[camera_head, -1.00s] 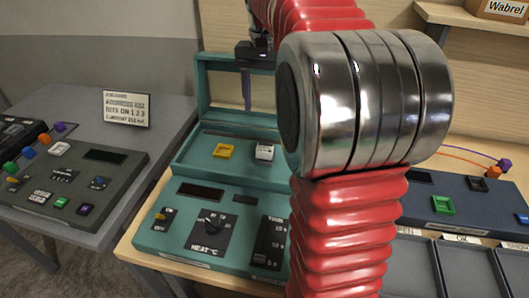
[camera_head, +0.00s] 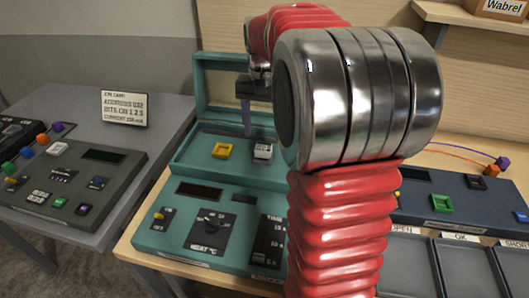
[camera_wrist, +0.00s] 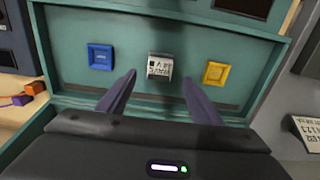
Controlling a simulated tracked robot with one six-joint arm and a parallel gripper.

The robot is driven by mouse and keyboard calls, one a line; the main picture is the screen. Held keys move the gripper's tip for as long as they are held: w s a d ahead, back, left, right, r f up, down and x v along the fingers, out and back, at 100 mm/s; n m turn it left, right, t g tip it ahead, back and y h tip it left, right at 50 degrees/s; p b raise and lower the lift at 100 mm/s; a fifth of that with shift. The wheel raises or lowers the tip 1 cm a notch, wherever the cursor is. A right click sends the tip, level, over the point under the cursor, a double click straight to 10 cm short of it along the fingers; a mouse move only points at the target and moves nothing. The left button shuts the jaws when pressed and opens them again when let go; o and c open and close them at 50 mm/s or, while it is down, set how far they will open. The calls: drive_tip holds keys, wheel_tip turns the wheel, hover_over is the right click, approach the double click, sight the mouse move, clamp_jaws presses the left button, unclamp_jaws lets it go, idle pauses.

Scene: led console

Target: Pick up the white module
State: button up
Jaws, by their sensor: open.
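The white module (camera_head: 262,152) sits upright in the teal console's raised tray, to the right of a yellow square socket. In the wrist view the white module (camera_wrist: 160,67) has dark markings on its face and stands between a blue and a yellow square socket. My gripper (camera_head: 246,133) is above the tray, behind the module and a little to its left in the head view. In the wrist view my gripper (camera_wrist: 159,80) is open, its two purple fingers apart on either side of the module's line. Nothing is between them.
The teal console (camera_head: 150,240) has a heat dial and a slider in front. The yellow socket (camera_wrist: 215,73) and blue socket (camera_wrist: 100,57) flank the module. A grey console (camera_head: 115,190) stands left, a dark blue one (camera_head: 470,215) right. My red arm hides part of the teal console.

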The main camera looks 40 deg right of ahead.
sight(263, 146)
drive_tip(key=shift+f, duration=2.6)
drive_tip(key=shift+c, duration=0.2)
drive_tip(key=c, duration=1.1)
drive_tip(key=shift+r, duration=0.15)
wheel_tip(263, 146, up, 10)
drive_tip(key=shift+f, duration=0.1)
